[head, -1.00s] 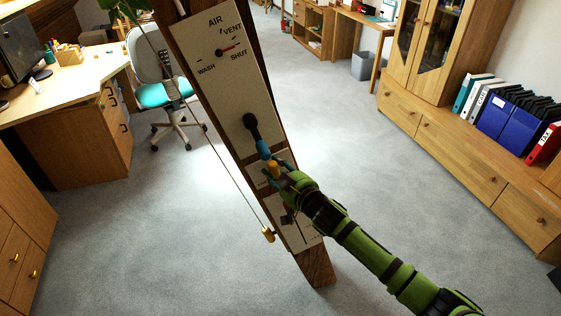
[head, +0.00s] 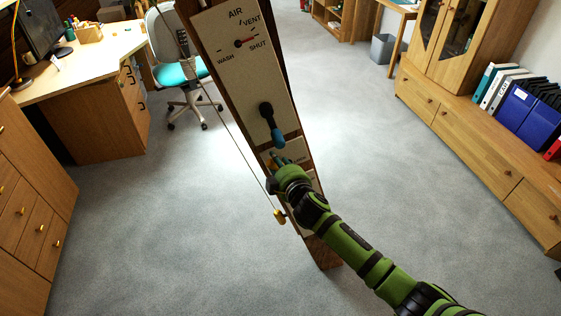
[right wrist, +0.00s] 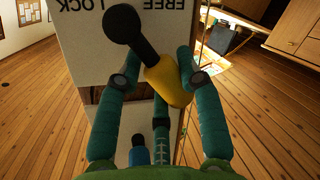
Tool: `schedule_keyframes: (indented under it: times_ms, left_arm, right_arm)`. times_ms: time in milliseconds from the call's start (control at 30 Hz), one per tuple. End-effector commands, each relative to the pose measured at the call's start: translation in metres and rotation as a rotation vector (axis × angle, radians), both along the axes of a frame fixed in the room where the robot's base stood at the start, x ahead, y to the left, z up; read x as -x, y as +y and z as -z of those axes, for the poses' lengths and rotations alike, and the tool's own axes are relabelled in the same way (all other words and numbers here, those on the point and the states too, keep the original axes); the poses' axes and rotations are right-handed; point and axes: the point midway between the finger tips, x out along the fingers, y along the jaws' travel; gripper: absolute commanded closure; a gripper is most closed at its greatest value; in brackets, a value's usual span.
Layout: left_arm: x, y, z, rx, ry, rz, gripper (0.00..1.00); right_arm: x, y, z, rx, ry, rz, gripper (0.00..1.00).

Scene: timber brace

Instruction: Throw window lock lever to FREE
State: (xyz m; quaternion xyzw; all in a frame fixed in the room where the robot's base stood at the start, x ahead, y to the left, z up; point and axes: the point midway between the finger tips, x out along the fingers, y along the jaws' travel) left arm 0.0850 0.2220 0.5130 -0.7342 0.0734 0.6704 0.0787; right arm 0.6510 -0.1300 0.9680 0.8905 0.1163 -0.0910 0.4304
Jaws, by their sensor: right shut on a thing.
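The window lock lever (right wrist: 144,50) has a black pivot and stem and a yellow grip (right wrist: 169,82). In the right wrist view its grip leans to the lower right. Upside-down FREE and LOCK labels stand at the top, FREE (right wrist: 172,4) on the right and LOCK (right wrist: 78,4) on the left. My right gripper (right wrist: 158,85) is shut on the yellow grip, with fingers on both sides. In the head view my right gripper (head: 279,164) covers the lever and most of its plate. My left gripper is not in view.
Above on the timber brace (head: 326,250) are an AIR dial panel (head: 243,65) and a black crank with a blue grip (head: 277,135), close to my gripper. A cord with a yellow pull (head: 279,216) hangs at left. Open carpet lies around; a desk (head: 105,110) stands left.

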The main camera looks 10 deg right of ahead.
Motion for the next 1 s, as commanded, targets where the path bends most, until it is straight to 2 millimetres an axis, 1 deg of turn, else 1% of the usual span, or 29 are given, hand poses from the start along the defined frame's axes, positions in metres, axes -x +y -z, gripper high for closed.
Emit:
schedule_keyframes:
  times_ms: [33, 567, 600, 633, 667, 1000]
  left_arm:
    - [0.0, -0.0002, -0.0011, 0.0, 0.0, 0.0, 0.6]
    - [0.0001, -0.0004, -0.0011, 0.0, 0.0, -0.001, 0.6]
    - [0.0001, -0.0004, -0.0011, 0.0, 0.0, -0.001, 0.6]
    - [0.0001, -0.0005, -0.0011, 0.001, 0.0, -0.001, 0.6]
    - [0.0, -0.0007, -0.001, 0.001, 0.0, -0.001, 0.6]
    - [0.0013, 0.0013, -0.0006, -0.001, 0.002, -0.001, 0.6]
  right_arm:
    - [-0.0043, 0.0015, -0.0125, 0.019, -0.028, -0.005, 1.0]
    - [-0.0037, 0.0045, -0.0106, 0.042, -0.028, -0.009, 1.0]
    - [-0.0036, 0.0046, -0.0105, 0.042, -0.028, -0.009, 0.51]
    - [-0.0035, 0.0046, -0.0103, 0.041, -0.027, -0.009, 0.39]
    - [-0.0034, 0.0047, -0.0101, 0.04, -0.026, -0.008, 0.37]
    - [-0.0009, 0.003, -0.0045, 0.039, -0.014, -0.005, 0.37]
